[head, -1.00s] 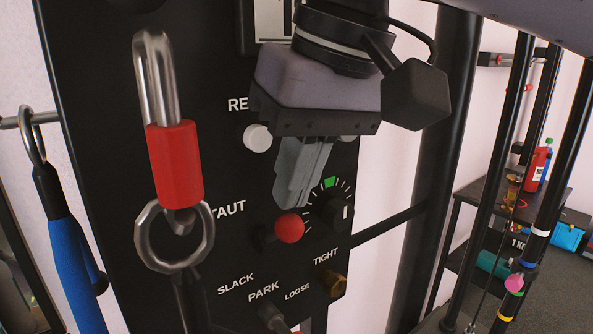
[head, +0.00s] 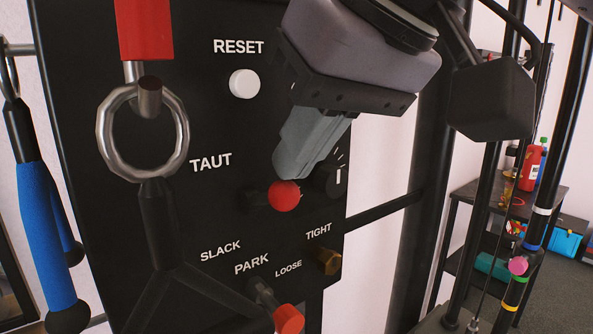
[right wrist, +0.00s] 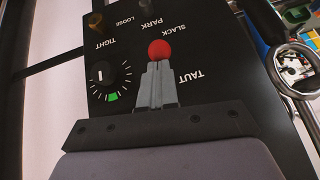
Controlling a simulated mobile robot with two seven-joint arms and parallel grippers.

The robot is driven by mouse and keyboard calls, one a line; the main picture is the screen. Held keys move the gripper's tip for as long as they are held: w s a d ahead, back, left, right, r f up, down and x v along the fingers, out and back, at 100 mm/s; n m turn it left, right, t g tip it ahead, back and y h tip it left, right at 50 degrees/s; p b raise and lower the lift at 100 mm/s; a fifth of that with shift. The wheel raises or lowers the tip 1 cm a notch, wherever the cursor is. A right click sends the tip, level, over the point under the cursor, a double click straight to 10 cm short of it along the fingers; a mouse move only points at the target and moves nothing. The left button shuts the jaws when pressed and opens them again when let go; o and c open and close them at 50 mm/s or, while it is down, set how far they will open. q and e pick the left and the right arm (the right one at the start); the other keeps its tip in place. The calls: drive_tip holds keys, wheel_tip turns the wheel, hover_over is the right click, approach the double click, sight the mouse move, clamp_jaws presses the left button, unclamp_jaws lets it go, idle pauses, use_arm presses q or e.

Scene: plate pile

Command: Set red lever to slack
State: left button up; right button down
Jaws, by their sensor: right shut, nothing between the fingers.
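The red lever (head: 284,196) has a round red knob on a short dark arm and sits on the black panel (head: 215,130), between the TAUT label above and the SLACK label below. My right gripper (head: 292,172) is shut and empty, its fingertips just above the knob in the head view. The right wrist view shows the red knob (right wrist: 159,49) right at the tips of the shut fingers (right wrist: 157,70); I cannot tell if they touch. The lever's base is partly hidden. My left gripper is not in view.
A white RESET button (head: 245,83), a dial (head: 328,180), a brass bolt (head: 327,261) and a second red-tipped lever (head: 288,319) by PARK are on the panel. A carabiner ring (head: 143,133) with straps hangs in front at left. A rack stands right.

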drive_tip(key=b, duration=0.1)
drive_tip(key=f+b, duration=0.1)
drive_tip(key=s+f+t+b, duration=0.1)
drive_tip(key=shift+d+f+y, duration=0.2)
drive_tip(key=shift+d+y, duration=0.15)
drive_tip(key=shift+y, duration=0.05)
use_arm(q)
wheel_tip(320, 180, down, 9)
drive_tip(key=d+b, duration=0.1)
drive_tip(key=b, duration=0.6)
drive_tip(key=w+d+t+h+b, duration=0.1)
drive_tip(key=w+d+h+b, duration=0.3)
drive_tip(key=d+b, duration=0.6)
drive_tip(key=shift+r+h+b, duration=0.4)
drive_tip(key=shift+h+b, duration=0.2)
drive_tip(key=shift+b, duration=0.6)
use_arm(e)
wheel_tip(320, 180, down, 8)
drive_tip(key=t+y, duration=0.5)
drive_tip(key=t, duration=0.1)
drive_tip(key=shift+s+d+f+n+t, duration=0.25)
drive_tip(key=shift+s+d+n+t, duration=0.05)
drive_tip(key=shift+s+t, duration=0.1)
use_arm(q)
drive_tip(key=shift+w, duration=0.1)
